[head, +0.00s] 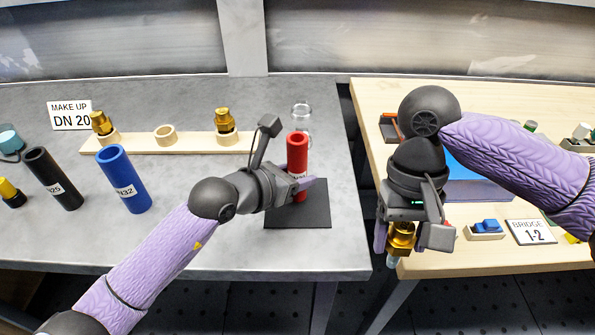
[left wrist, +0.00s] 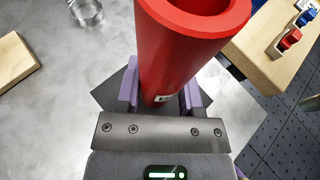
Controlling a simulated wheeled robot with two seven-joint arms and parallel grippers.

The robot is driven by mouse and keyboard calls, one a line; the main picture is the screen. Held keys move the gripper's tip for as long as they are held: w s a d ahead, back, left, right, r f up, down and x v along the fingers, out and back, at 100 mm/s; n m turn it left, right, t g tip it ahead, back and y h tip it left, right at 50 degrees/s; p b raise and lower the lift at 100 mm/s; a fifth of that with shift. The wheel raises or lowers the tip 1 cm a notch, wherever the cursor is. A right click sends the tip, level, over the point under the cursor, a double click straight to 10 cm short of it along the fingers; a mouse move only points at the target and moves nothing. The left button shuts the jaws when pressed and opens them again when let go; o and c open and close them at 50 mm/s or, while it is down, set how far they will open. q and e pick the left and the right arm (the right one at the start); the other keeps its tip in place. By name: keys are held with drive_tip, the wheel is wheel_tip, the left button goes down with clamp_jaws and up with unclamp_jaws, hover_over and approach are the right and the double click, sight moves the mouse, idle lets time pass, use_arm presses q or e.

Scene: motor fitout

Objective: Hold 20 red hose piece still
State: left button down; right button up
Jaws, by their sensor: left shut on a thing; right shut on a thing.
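The red hose piece (head: 297,152) stands upright on the dark square mat (head: 312,216) on the grey table. My left gripper (head: 300,188) is shut around its lower part; in the left wrist view the purple fingers (left wrist: 160,92) sit on both sides of the red hose piece (left wrist: 185,50), whose open top faces the camera. Part of its label is hidden by the gripper. My right gripper (head: 402,228) is shut on a brass fitting (head: 401,240) and holds it, pointing down, in the air near the gap between the two tables.
A black hose (head: 50,175) and a blue hose (head: 122,178) stand at the left. A glass ring (head: 301,110) stands behind the red hose. The wooden table (head: 480,258) at right carries a "BRIDGE 1-2" sign (head: 531,232).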

use_arm(q)
drive_tip(key=shift+f+b, duration=0.5)
drive_tip(key=shift+f, duration=0.3)
use_arm(e)
drive_tip(key=shift+f, duration=0.6)
use_arm(q)
drive_tip(key=shift+c, duration=1.2)
unclamp_jaws()
clamp_jaws()
